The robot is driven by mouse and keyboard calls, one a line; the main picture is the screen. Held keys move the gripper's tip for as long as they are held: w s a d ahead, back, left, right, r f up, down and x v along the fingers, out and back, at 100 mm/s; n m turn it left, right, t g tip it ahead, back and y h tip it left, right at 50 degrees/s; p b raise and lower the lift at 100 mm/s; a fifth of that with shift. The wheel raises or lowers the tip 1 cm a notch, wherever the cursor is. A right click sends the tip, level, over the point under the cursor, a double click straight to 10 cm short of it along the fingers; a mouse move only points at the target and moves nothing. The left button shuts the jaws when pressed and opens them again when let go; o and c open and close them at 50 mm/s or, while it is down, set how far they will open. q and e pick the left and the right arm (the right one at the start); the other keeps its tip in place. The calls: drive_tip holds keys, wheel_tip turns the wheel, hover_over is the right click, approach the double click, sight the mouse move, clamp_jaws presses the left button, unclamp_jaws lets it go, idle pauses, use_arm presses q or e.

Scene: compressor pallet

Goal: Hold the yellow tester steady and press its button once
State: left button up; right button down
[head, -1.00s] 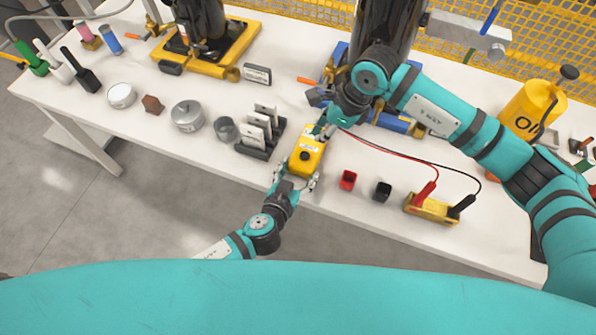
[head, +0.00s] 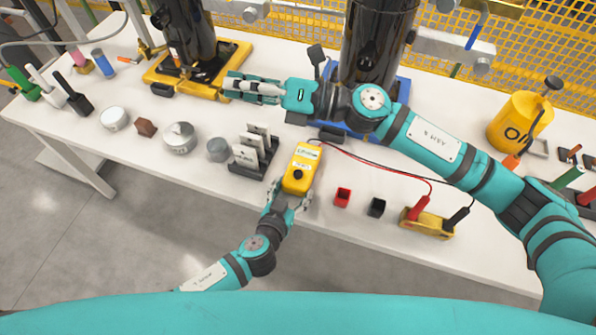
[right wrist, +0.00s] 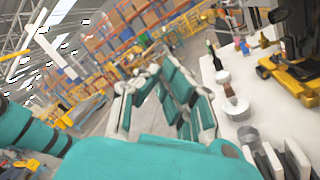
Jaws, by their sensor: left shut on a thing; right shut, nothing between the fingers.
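The yellow tester (head: 303,160) is at the table's front edge in the head view, with a pale label at its far end and a dark round button (head: 298,174) facing up. My left gripper (head: 290,192) is shut on the tester's near end. My right gripper (head: 228,88) is shut and empty, held above the table to the far left of the tester, close to the yellow pallet. Its fingers also show in the right wrist view (right wrist: 160,75). The tester is not visible in the right wrist view. Nothing covers the button.
Red and black leads run from the tester to a yellow block (head: 428,224). A red cup (head: 342,197) and a black cup (head: 376,207) stand between. A dark rack (head: 252,168) of pale plates is left of the tester. Dark compressors (head: 372,45) stand behind on pallets.

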drive_tip(key=w+d+r+m+t, duration=0.2)
drive_tip(key=w+m+t, duration=0.35)
drive_tip(key=m, duration=0.25)
drive_tip(key=m+g+h, duration=0.3)
drive_tip(key=m+h, duration=0.8)
drive_tip(key=m, duration=0.4)
hover_over(296, 175)
wheel_tip(296, 175, down, 20)
drive_tip(key=shift+s, duration=0.1)
drive_tip(key=shift+f, duration=4.4)
